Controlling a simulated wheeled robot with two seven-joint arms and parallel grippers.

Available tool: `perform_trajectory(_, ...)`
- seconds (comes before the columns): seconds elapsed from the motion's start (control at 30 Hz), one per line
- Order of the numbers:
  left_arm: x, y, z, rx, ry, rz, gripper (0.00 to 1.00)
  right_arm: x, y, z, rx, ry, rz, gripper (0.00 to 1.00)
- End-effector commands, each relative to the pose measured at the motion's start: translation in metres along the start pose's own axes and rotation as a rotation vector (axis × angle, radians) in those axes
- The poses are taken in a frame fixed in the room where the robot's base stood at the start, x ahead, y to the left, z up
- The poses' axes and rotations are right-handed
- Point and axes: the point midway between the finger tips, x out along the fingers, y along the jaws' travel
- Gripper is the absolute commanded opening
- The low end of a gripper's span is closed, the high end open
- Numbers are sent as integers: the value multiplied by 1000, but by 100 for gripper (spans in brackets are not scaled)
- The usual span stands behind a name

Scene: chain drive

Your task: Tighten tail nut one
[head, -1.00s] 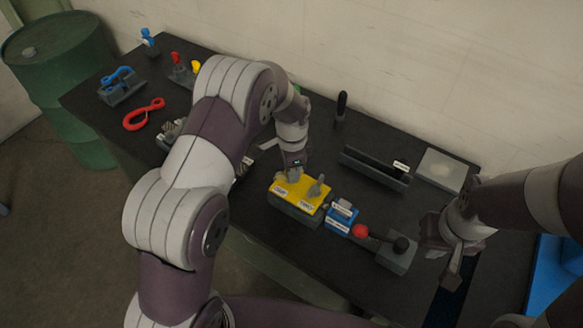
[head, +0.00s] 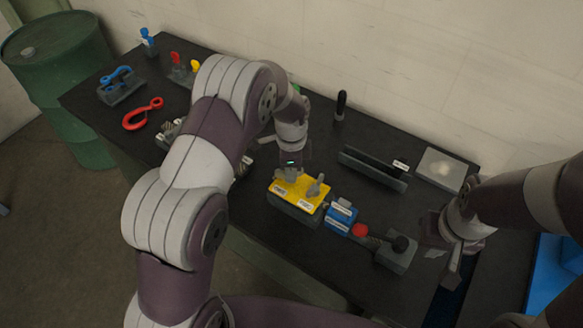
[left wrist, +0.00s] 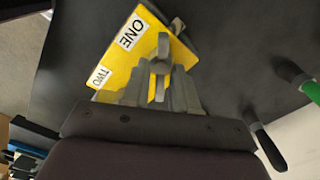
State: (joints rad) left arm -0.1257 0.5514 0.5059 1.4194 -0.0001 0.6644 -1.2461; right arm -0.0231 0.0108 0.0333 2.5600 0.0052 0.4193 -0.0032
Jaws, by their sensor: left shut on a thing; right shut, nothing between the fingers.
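The yellow block (head: 297,190) sits on a dark base on the bench and carries two grey nuts. My left gripper (head: 291,176) points down at the left nut and is shut on it. The left wrist view shows the grey nut (left wrist: 160,66) between the fingers, beside the label ONE (left wrist: 131,34); the label TWO (left wrist: 99,77) is lower left. The other nut (head: 318,187) stands free on the right of the block. My right gripper (head: 451,277) is shut and empty at the bench's right side.
A blue block (head: 341,217) and a red knob (head: 360,230) are just right of the yellow block. A long dark holder (head: 373,168) and a pale plate (head: 440,167) lie behind. A red hook-shaped piece (head: 142,114) lies at the left.

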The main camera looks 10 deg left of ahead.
Motion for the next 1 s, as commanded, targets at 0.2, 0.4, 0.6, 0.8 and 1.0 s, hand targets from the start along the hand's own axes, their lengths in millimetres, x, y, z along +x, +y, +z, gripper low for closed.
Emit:
perform_trajectory(0.2,-2,-2,0,0,2,-6,0,0,0,0,0,0,0,0)
perform_trajectory(0.4,-2,-2,0,0,1,-5,0,0,0,0,0,0,0,0)
perform_trajectory(0.6,-1,-2,0,-1,1,-5,0,0,0,0,0,0,0,0)
perform_trajectory(0.8,-1,-1,0,-1,1,-4,36,0,0,0,0,0,0,0)
perform_trajectory(1.0,-1,0,0,-1,0,-2,36,0,0,0,0,0,0,0)
